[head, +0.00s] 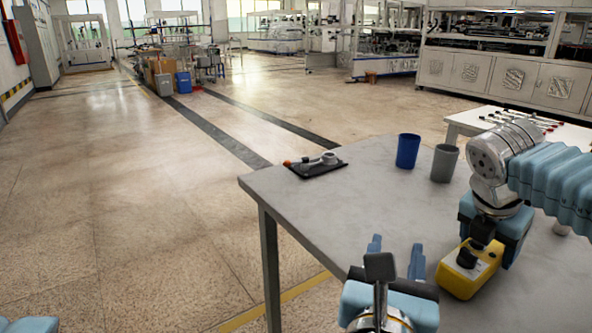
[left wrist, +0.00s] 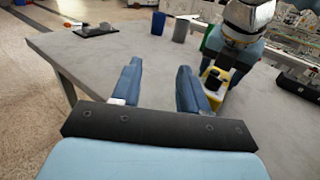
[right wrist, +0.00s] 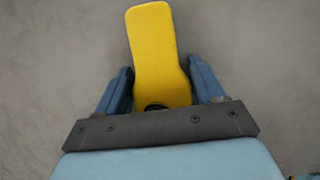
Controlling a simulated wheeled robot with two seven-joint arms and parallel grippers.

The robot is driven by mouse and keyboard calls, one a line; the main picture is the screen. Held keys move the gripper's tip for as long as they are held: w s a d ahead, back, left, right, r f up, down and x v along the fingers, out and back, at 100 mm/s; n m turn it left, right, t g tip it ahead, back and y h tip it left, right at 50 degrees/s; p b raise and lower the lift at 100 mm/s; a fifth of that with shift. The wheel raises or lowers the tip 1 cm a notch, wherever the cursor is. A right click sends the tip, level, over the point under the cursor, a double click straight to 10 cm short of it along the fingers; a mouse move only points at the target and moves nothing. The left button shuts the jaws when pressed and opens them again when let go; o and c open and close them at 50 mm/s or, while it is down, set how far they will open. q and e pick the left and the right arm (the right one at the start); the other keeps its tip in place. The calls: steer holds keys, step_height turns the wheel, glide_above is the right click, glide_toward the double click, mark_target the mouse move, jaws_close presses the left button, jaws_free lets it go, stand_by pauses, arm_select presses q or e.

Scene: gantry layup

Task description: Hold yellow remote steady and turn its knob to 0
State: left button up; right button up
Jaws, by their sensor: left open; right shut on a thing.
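The yellow remote (head: 455,283) is at the right of the grey table, with a black knob (head: 467,259) on its upper face. My right gripper (head: 484,243) is shut on it. In the right wrist view the remote (right wrist: 152,55) shows between the two fingers, its near end hidden by the gripper. It also shows in the left wrist view (left wrist: 213,100), partly behind a finger. I cannot read the knob's setting. My left gripper (head: 396,254) is open and empty, left of the remote and apart from it; its fingers show wide apart in the left wrist view (left wrist: 160,70).
A blue cup (head: 408,150) and a grey cup (head: 444,163) stand at the table's back. A dark plate with a metal part (head: 316,165) lies at the back left. A green object (left wrist: 210,40) stands beside my right arm.

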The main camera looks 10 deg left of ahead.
arm_select(q)
steer(key=w+a+r+n+y, duration=0.2)
steer(key=w+a+y, duration=0.2)
steer(key=a, duration=0.6)
steer(key=w+a+r+n+y, duration=0.2)
steer(key=w+a+y, duration=0.3)
steer(key=a, duration=0.5)
steer(key=shift+w+r+n+g, duration=0.4)
steer(key=shift+w+r, duration=0.4)
steer(key=shift+w, duration=0.3)
steer(key=shift+o, duration=0.3)
steer(key=shift+d, duration=0.1)
steer(key=shift+o, duration=0.9)
